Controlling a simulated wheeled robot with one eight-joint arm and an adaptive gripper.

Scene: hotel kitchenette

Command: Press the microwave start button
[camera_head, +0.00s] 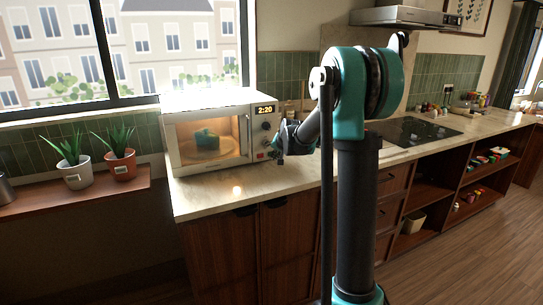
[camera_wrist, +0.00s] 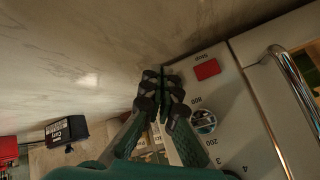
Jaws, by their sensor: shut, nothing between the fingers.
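The white microwave (camera_head: 208,101) stands on the counter at the left with its door closed. Its window is lit, a teal pot (camera_head: 207,139) shows inside, and the display (camera_head: 265,109) reads 2:20. A small red button (camera_head: 261,156) sits low on the control panel; in the wrist view the red button (camera_wrist: 207,69) is large and unobstructed. My gripper (camera_head: 279,150) is shut and empty beside the panel. In the wrist view its fingertips (camera_wrist: 166,80) are left of the red button, with a visible gap in the picture; depth is hard to judge.
A round knob (camera_wrist: 203,121) and the door handle (camera_wrist: 270,85) lie near the fingers. The marble counter (camera_head: 225,190) is bare in front of the microwave. A black cooktop (camera_head: 412,131) is right of my arm. Two potted plants (camera_head: 120,166) (camera_head: 76,174) stand on the left ledge.

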